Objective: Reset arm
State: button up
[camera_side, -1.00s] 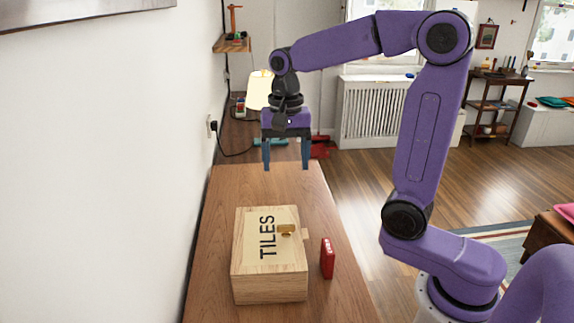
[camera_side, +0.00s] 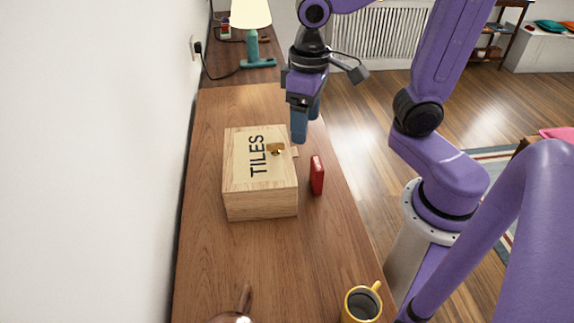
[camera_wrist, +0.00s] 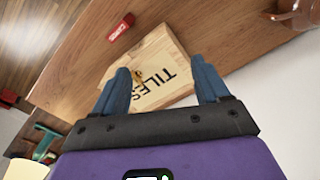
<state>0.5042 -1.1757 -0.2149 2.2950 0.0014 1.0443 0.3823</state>
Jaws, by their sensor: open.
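My gripper (camera_side: 306,124) is open and empty, pointing down above the table, just beyond the far right corner of the wooden box. In the wrist view its two blue fingers (camera_wrist: 161,75) are spread, with the box between and beyond them. The light wooden box (camera_side: 260,207), lettered TILES, is closed, with a brass latch (camera_side: 276,149) on its top. It also shows in the wrist view (camera_wrist: 175,55). A small red box (camera_side: 317,175) stands to its right, apart from it; it also shows in the wrist view (camera_wrist: 121,27).
The wooden table (camera_side: 270,270) runs along a white wall at left. A yellow mug (camera_side: 362,304) with dark contents stands near the front right edge. A partly cut-off brown vessel (camera_side: 232,317) is at the front. A teal lamp (camera_side: 253,47) stands at the back.

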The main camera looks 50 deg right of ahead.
jog(key=s+d+f+n, duration=0.1)
jog(key=s+f+n, duration=0.2)
jog(key=s+n, duration=0.6)
jog(key=s, duration=0.3)
jog(key=shift+d, duration=0.3)
jog(key=shift+f, duration=0.1)
